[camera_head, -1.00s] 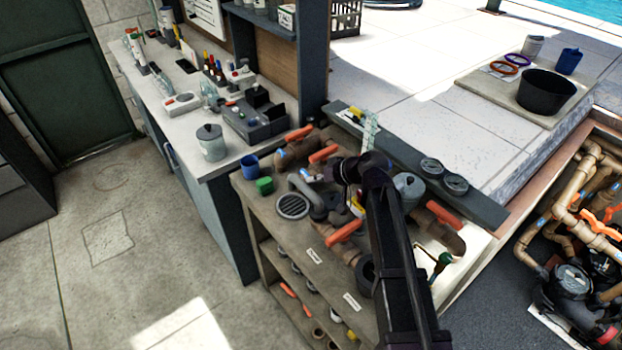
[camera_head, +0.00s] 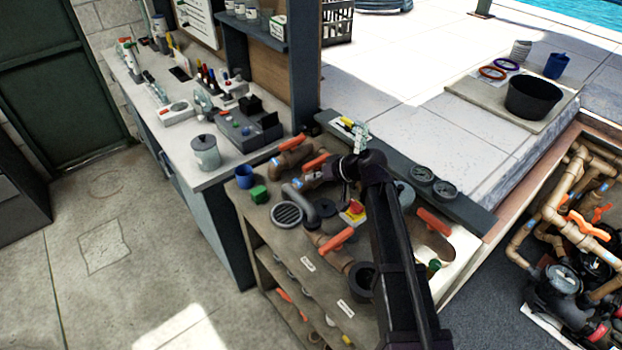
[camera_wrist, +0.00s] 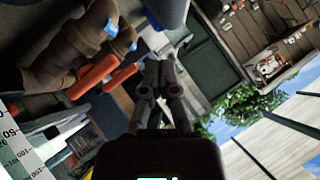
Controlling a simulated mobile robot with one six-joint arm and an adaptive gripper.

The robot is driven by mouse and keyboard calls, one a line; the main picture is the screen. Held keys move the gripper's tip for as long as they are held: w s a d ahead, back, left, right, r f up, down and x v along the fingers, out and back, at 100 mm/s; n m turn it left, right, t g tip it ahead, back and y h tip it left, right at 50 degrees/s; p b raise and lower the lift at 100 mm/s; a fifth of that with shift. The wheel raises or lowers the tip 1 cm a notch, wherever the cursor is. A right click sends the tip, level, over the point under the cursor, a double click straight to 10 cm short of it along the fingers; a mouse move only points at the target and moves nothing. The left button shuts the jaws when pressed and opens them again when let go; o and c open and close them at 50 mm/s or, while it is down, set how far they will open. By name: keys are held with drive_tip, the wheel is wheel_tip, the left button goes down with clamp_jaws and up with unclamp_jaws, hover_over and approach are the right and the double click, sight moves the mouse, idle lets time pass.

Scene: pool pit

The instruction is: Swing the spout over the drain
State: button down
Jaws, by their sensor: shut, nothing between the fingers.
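The grey bent spout (camera_head: 298,190) sits on the bench top among brown pipes. Its curved end is just behind the round grated drain (camera_head: 287,214), apart from the middle of the grate. I cannot make out the spout for sure in that view.
Orange valve handles (camera_head: 337,239) stand around the spout, near a red-and-yellow switch (camera_head: 353,212). A green block (camera_head: 258,194) and blue cup (camera_head: 244,177) stand left of the drain. Two gauges (camera_head: 422,174) line the back ledge.

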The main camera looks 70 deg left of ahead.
drive_tip(key=p+v, duration=0.5)
drive_tip(key=v, duration=0.5)
drive_tip(key=shift+w+a+r, duration=0.1)
drive_tip(key=shift+a, duration=0.05)
idle(0.5)
drive_tip(key=w+d+f+m+t+h+b, duration=0.1)
drive_tip(key=w+d+f+m+t, duration=0.25)
drive_tip(key=w+d, duration=1.15)
drive_tip(key=w+d+f+m+t+h+b, duration=0.1)
drive_tip(key=w+d+f+m+t, duration=0.3)
drive_tip(key=w+d, duration=1.05)
drive_tip(key=s+d+f+m+h, duration=0.1)
drive_tip(key=d+m+h, duration=0.1)
drive_tip(key=d, duration=1.2)
drive_tip(key=s+d+f+m+h+b, duration=0.1)
drive_tip(key=d+m, duration=0.4)
drive_tip(key=d, duration=1)
drive_tip(key=s+d+f+m+h+b, duration=0.1)
drive_tip(key=d+f+m+h, duration=0.1)
drive_tip(key=d, duration=1.2)
drive_tip(key=shift+d+f+m+h, duration=0.25)
drive_tip(key=shift+f+m+h, duration=0.15)
drive_tip(key=shift+m, duration=0.35)
drive_tip(key=shift+a, duration=0.1)
